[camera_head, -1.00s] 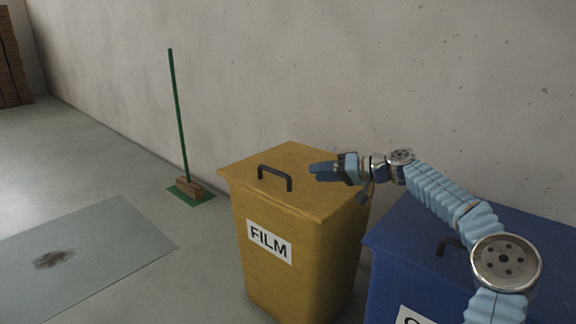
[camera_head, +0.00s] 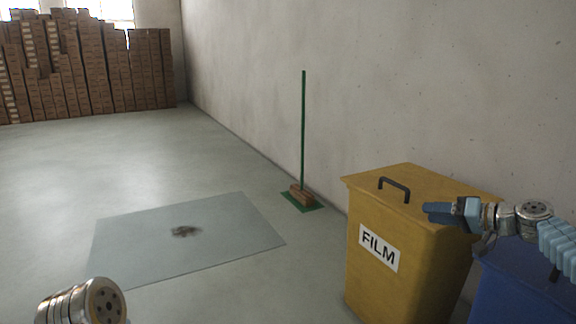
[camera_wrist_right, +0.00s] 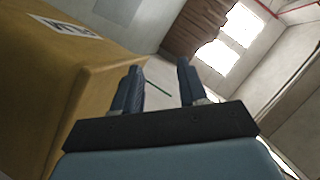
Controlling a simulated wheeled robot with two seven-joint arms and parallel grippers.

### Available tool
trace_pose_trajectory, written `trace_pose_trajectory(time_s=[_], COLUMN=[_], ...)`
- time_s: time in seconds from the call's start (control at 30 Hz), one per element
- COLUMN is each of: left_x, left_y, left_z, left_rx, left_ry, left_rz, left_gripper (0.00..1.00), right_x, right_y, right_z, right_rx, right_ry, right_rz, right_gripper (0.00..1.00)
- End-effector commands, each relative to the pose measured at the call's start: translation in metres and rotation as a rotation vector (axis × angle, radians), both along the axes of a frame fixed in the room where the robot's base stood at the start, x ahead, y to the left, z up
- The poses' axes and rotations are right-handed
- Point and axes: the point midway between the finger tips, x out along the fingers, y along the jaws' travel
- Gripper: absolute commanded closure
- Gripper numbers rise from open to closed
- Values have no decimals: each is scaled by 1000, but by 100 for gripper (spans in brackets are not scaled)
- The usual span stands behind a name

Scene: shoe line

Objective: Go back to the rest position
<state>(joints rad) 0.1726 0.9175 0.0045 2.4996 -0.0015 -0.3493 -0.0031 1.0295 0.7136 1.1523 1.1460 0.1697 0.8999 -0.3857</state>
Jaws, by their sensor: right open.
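My right gripper (camera_head: 436,211) is at the right of the head view, in front of the yellow FILM bin's lid as seen from the head. In the right wrist view its two fingers (camera_wrist_right: 158,85) stand apart with nothing between them, so it is open and empty. The yellow bin (camera_wrist_right: 62,75) fills the left of that view, beside the fingers. Part of my left arm (camera_head: 82,303) shows at the bottom left of the head view, but the left gripper is not seen.
The yellow bin (camera_head: 403,287) has a closed lid with a dark handle. A blue bin (camera_head: 520,290) stands to its right. A green-handled broom (camera_head: 303,135) leans near the wall. A stained grey sheet (camera_head: 140,245) lies on open floor. Stacked boxes (camera_head: 95,70) stand at the back left.

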Motion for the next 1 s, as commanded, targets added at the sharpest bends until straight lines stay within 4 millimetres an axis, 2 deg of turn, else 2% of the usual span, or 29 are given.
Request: trace_pose_trajectory(time_s=[0.37,0.57,0.67,0.77,0.87,0.9,0.97,1.0], left_x=[1,0,0,0,-1,-1,-1,-1], left_y=[-2,-2,-3,-3,-4,-5,-6,-6], left_z=[10,18,24,32,43,47,54,58], left_rx=[-1,-2,-2,-3,-4,-5,-6,-6], left_ry=[-3,-3,-3,-3,-3,-2,-2,-2], left_rz=[-2,-4,-6,-7,-8,-9,-11,-11], left_gripper=[8,8,8,8,8,8,8,8], right_x=[14,16,10,-8,-45,-65,-101,-128], right_y=[51,100,132,172,218,234,254,265], right_z=[-52,-107,-144,-192,-251,-276,-309,-329], right_rx=[-13,-35,-58,-93,-152,-181,-229,-263], right_ry=[108,211,280,368,475,520,585,625], right_rz=[19,32,42,56,72,77,85,90], right_gripper=[58,58,58,58,58,58,58,58])
